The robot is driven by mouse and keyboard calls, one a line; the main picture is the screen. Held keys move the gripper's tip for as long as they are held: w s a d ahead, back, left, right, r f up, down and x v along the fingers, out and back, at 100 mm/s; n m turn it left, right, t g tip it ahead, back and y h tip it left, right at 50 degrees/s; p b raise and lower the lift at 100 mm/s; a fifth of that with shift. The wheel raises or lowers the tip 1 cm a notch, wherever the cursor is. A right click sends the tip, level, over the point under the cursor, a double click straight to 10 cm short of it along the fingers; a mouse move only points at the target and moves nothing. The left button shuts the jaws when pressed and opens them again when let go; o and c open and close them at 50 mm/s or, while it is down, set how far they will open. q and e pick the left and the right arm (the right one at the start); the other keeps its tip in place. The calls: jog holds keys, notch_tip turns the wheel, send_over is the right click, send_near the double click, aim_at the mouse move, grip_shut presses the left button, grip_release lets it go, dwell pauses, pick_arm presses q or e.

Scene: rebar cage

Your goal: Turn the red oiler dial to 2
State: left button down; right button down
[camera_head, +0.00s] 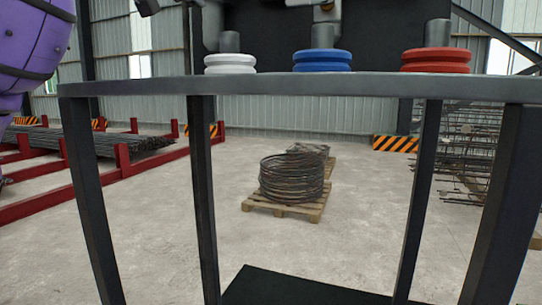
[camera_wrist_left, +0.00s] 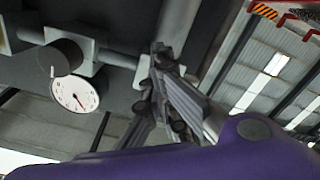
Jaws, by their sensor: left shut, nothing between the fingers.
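A red ribbed round body (camera_head: 436,60) stands on the dark bar at the right in the head view, with a grey cylinder above it. I see no numbers on it. In the left wrist view, a round white dial face (camera_wrist_left: 75,93) with a red pointer sits on a grey cylindrical body at the left; its figures are too small to read. My left gripper (camera_wrist_left: 158,58) is shut and empty, to the right of this dial and apart from it. My purple left arm (camera_head: 35,40) shows at the left edge of the head view. My right gripper is out of view.
A blue ribbed body (camera_head: 322,60) and a white one (camera_head: 230,63) stand on the same dark metal frame (camera_head: 300,86). Behind it, a wire coil (camera_head: 290,178) lies on a pallet (camera_head: 285,209). Red racks (camera_head: 100,190) hold bars at the left.

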pick_arm(q)
jog(key=v, duration=0.5)
jog(key=shift+s+d+f, duration=0.1)
jog(key=shift+s+f, duration=0.05)
jog(key=shift+s, duration=0.1)
